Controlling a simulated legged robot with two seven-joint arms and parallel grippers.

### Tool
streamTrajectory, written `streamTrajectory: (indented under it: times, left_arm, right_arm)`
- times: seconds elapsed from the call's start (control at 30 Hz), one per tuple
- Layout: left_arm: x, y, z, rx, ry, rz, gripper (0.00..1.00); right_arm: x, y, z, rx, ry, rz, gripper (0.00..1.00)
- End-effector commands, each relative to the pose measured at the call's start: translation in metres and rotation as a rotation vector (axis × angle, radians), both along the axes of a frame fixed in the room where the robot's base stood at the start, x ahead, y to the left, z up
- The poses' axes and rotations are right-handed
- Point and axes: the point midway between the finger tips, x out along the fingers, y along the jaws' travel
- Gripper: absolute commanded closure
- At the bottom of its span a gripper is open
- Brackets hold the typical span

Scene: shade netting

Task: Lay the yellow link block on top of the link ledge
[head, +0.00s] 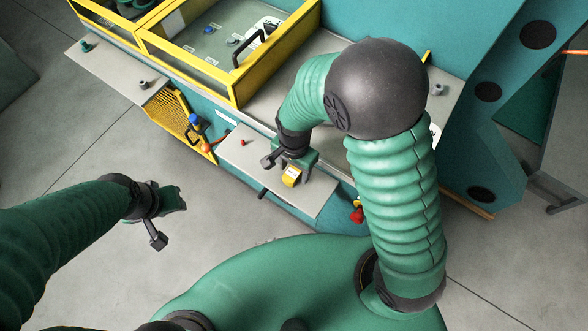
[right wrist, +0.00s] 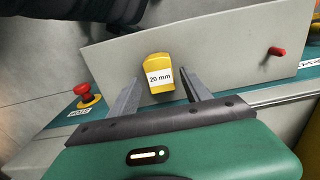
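The yellow link block (head: 291,177), marked "20 mm", is over the grey front ledge (head: 315,200) of the machine. In the right wrist view the block (right wrist: 160,72) appears against the pale ledge surface (right wrist: 225,55); I cannot tell whether it rests on it. My right gripper (right wrist: 162,85) is open, with a finger on each side of the block and visible gaps between. In the head view my right gripper (head: 295,168) reaches down over the ledge. My left gripper (head: 178,198) hangs over the floor, away from the machine; its fingers are unclear.
A red peg (head: 242,142) stands on the front ledge; it also shows in the right wrist view (right wrist: 277,52). A red button (head: 357,215) is right of the ledge. A yellow-framed guard (head: 240,75) rises behind. Another grey ledge (head: 110,68) carries pegs at left. Open floor lies left.

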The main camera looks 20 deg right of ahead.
Motion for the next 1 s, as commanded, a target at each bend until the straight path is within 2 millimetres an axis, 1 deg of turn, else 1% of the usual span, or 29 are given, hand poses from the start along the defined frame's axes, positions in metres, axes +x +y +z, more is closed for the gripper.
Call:
streamTrajectory:
  times: [0.03, 0.2, 0.3, 0.4, 0.5, 0.57, 1.0]
  left_arm:
    - [0.0, 0.0, 0.002, 0.0, 0.0, 0.0, 0.64]
    - [0.0, 0.0, 0.005, 0.0, 0.0, 0.0, 0.64]
    - [0.0, 0.0, 0.006, 0.0, 0.0, 0.0, 0.64]
    - [0.0, 0.0, 0.006, 0.0, 0.0, 0.0, 0.64]
    - [0.0, 0.0, 0.006, 0.0, 0.0, 0.0, 0.64]
    - [0.0, 0.0, 0.006, 0.0, 0.0, 0.0, 0.64]
    - [0.0, 0.0, 0.006, 0.0, 0.0, 0.0, 0.64]
  right_arm:
    - [0.001, 0.001, 0.013, 0.002, -0.006, 0.0, 0.44]
    - [0.001, 0.001, 0.06, 0.004, -0.008, 0.001, 0.44]
    - [0.001, 0.001, 0.082, 0.004, -0.006, 0.0, 0.44]
    - [0.001, 0.001, 0.098, 0.003, -0.004, 0.0, 0.44]
    - [0.001, 0.0, 0.105, 0.002, -0.001, 0.001, 0.44]
    - [0.001, 0.0, 0.106, 0.001, 0.0, 0.0, 0.44]
    - [0.0, 0.0, 0.106, 0.001, 0.0, 0.0, 0.44]
